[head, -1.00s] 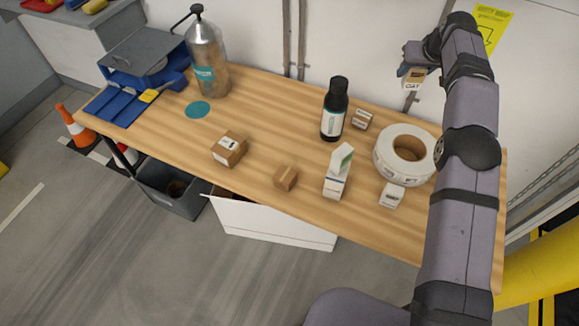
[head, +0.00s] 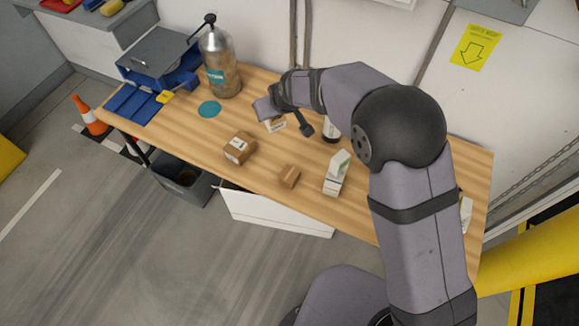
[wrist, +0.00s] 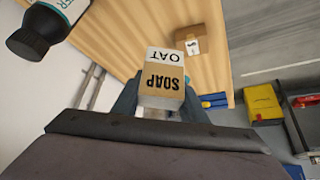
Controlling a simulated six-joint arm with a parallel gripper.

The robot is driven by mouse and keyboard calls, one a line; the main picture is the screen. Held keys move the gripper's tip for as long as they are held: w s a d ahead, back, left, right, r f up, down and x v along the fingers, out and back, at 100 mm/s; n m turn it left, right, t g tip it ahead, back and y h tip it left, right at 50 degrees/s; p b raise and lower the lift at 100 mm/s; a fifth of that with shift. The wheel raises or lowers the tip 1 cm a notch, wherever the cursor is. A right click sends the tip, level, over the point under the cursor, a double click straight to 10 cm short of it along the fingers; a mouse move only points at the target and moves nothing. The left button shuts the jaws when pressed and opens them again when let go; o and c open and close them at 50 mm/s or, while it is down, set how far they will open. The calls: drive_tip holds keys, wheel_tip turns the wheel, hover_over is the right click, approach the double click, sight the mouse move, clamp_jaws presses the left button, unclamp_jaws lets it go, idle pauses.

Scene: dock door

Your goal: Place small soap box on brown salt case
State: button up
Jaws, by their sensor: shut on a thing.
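The small soap box (wrist: 163,74), white and tan with "SOAP" and "OAT" printed on it, is held between the two fingers of my gripper (wrist: 158,100). In the head view the soap box (head: 275,125) shows just below my gripper (head: 268,112), over the back middle of the table. A brown carton with a white label (head: 240,147) stands on the table, in front and slightly left of the gripper; it also shows in the wrist view (wrist: 189,40). Its print is too small to read as salt. A smaller plain brown box (head: 289,176) stands to its right.
A dark bottle (head: 332,130) stands close right of my gripper, partly hidden by my arm. A white carton (head: 336,174) stands front right. Table around the labelled carton is clear.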

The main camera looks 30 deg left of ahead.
drive_tip(key=s+d+f, duration=0.1)
drive_tip(key=s+f, duration=0.2)
drive_tip(key=s, duration=0.1)
drive_tip(key=m, duration=0.2)
hover_over(287, 168)
drive_tip(key=shift+f, duration=2.4)
drive_tip(key=shift+w+t+h, duration=0.15)
drive_tip(key=shift+t+h, duration=0.15)
wheel_tip(287, 168, down, 5)
drive_tip(key=b, duration=0.3)
drive_tip(key=shift+b, duration=0.35)
drive_tip(key=shift+f, duration=2.5)
drive_tip(key=shift+f, duration=0.1)
